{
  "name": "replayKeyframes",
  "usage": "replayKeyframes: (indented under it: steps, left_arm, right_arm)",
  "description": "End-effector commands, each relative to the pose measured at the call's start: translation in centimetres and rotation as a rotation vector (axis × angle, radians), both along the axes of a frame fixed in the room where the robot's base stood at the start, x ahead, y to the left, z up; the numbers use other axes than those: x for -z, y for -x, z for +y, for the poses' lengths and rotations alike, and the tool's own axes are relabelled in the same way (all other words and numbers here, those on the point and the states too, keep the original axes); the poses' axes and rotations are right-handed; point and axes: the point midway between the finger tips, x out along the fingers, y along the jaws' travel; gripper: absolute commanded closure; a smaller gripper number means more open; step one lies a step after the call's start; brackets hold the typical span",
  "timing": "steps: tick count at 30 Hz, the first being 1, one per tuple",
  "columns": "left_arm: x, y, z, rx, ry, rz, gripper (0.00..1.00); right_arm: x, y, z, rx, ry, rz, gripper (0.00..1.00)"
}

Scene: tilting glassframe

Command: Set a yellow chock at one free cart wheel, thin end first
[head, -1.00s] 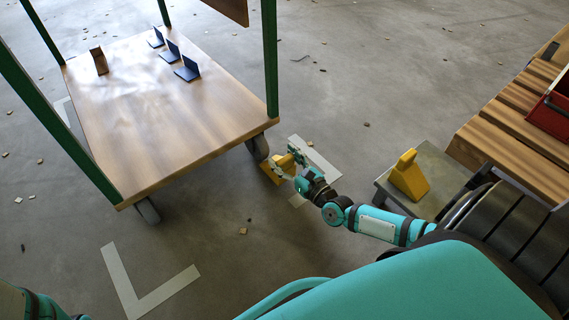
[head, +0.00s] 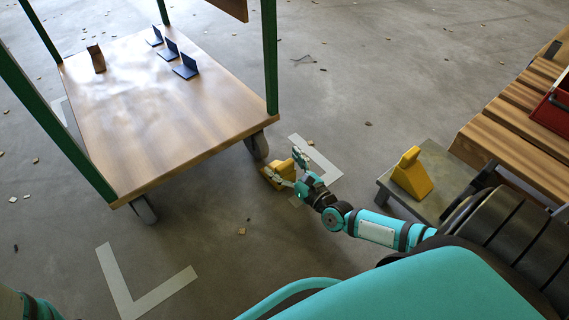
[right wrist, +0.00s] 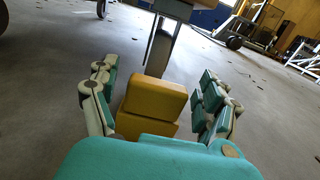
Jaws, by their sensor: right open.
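A yellow chock (head: 274,177) sits on the floor close to the cart's near right wheel (head: 257,145); I cannot tell whether they touch. My right gripper (head: 292,169) is open at the chock's near side. In the right wrist view the same chock (right wrist: 152,105) stands between the spread fingers (right wrist: 158,102), with gaps on both sides. Its thick end faces me; its thin end is hidden. A second yellow chock (head: 411,176) rests on a low grey stand (head: 437,157). The cart (head: 150,130) has another wheel (head: 144,209) at its near corner. My left gripper is out of view.
White floor markings (head: 130,290) lie front left, and another (head: 318,160) lies beside my right gripper. A slatted wooden bench (head: 505,135) with a red crate (head: 550,112) stands at right. Small debris dots the floor. Floor between cart and stand is mostly clear.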

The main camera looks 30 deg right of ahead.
Motion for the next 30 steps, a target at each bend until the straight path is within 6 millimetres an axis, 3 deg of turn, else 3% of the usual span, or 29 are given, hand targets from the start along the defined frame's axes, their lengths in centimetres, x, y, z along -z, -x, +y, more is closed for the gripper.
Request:
replayKeyframes:
  steps: [5, 15, 21, 30]
  left_arm:
    - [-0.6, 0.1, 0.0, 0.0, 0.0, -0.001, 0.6]
    - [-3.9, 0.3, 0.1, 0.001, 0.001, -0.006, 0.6]
    - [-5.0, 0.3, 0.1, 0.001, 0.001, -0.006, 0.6]
    - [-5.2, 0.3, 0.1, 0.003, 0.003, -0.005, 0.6]
  right_arm:
    - [-0.4, 0.8, -0.1, 0.0, 0.001, 0.004, 0.2]
    - [-0.6, 7.8, -0.7, 0.0, 0.001, 0.005, 0.2]
    - [-0.4, 10.9, -0.9, -0.001, 0.001, 0.003, 0.2]
    - [-0.3, 12.0, -1.0, -0.001, 0.0, -0.001, 0.2]
